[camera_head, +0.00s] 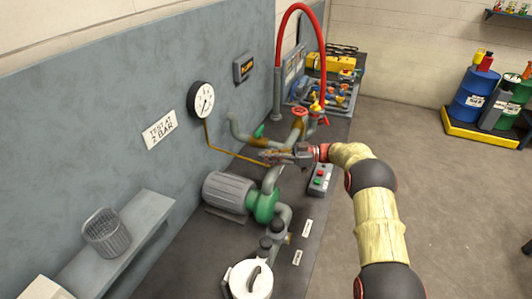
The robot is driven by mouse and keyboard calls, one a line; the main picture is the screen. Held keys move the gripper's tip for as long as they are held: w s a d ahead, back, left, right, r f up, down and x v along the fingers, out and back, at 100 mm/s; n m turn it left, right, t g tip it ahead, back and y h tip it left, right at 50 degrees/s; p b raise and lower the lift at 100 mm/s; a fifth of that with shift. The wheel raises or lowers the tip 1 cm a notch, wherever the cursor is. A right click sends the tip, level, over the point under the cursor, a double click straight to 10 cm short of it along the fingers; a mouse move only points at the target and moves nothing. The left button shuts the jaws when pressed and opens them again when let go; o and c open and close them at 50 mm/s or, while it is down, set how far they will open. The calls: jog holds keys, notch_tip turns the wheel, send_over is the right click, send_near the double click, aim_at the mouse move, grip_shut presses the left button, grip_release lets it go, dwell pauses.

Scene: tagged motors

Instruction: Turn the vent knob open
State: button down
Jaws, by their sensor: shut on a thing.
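My gripper (269,156) is above the bench, between the pump and the rusty pipe, and reaches in from the right. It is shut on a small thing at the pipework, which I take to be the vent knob. The fingers hide the knob, so its shape and turn angle cannot be told. The green and grey pump with its motor (229,192) stands just in front, and its grey outlet pipe (273,178) rises to just below my gripper. A pressure gauge (201,101) hangs on the wall, with a thin yellow tube (229,149) running down towards the gripper.
A red handwheel valve (300,112) and curved pipe (240,131) stand behind the gripper. A push-button box (320,180) lies to the right, below my arm. Open floor (430,190) lies to the right.

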jog(key=shift+s+d+r+n+g+h+p, duration=0.1)
jog(key=shift+s+n+g+h+p, duration=0.2)
jog(key=shift+n+g+p, duration=0.8)
jog(key=shift+s+n+g+h+p, duration=0.25)
jog(key=shift+n+g+p, duration=0.3)
jog(key=shift+g, duration=0.95)
jog(key=shift+s+n+g+h+p, duration=0.25)
jog(key=shift+n+g+p, duration=0.25)
jog(key=shift+g, duration=0.3)
jog(key=c, duration=1.7)
grip_release()
jog(key=shift+o, duration=0.2)
jog(key=shift+w+m+t+y+b, duration=0.2)
jog(key=shift+m+t+y+b, duration=0.3)
jog(key=shift+t+b, duration=0.45)
jog(key=shift+b, duration=0.3)
